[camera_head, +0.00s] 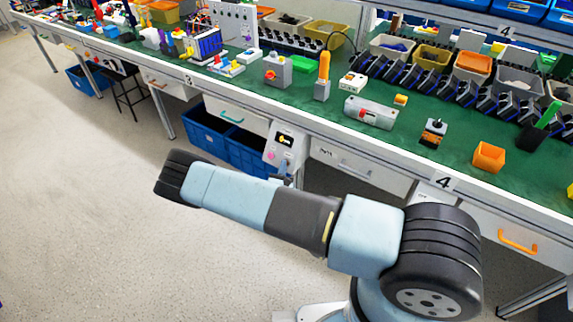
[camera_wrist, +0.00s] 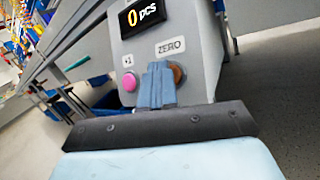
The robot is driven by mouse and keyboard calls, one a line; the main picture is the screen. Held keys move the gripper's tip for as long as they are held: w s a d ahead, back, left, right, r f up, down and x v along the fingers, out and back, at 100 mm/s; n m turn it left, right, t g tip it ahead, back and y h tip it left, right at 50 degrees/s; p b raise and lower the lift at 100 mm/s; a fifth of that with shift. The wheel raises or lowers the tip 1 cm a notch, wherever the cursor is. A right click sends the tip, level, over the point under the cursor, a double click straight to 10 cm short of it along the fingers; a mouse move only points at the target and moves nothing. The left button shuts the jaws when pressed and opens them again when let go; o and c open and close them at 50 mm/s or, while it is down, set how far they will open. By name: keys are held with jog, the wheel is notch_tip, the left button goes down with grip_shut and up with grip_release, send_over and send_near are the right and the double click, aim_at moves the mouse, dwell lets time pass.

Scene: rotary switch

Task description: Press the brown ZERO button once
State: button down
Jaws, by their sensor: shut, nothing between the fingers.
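A grey counter box (camera_head: 285,146) hangs at the front of the bench; it fills the upper middle of the wrist view (camera_wrist: 200,25). Its display (camera_wrist: 142,17) reads 0 PCS. The brown button (camera_wrist: 179,73) is below the ZERO label (camera_wrist: 171,47), its left part hidden by my fingers. A pink button (camera_wrist: 129,82) marked +1 is to the left. My gripper (camera_wrist: 158,68) is shut and empty, its blue fingertips overlapping the left edge of the brown button in view. I cannot tell whether they touch it. In the head view, my gripper (camera_head: 286,172) is just below the box.
The green-topped bench (camera_head: 330,137) runs above, carrying several bins and devices. Blue crates (camera_head: 210,128) stand under it, left of the box. A white drawer (camera_head: 360,165) is to the right. The floor (camera_head: 90,200) at left is clear.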

jog(key=shift+s+a+r, duration=0.4)
jog(key=shift+s, duration=0.15)
jog(key=s+a+r, duration=0.2)
jog(key=s, duration=0.1)
jog(key=shift+s+a+r, duration=0.2)
jog(key=shift+s+a, duration=0.05)
jog(key=shift+a, duration=0.1)
dwell(0.4)
jog(key=shift+r, duration=0.1)
dwell(0.5)
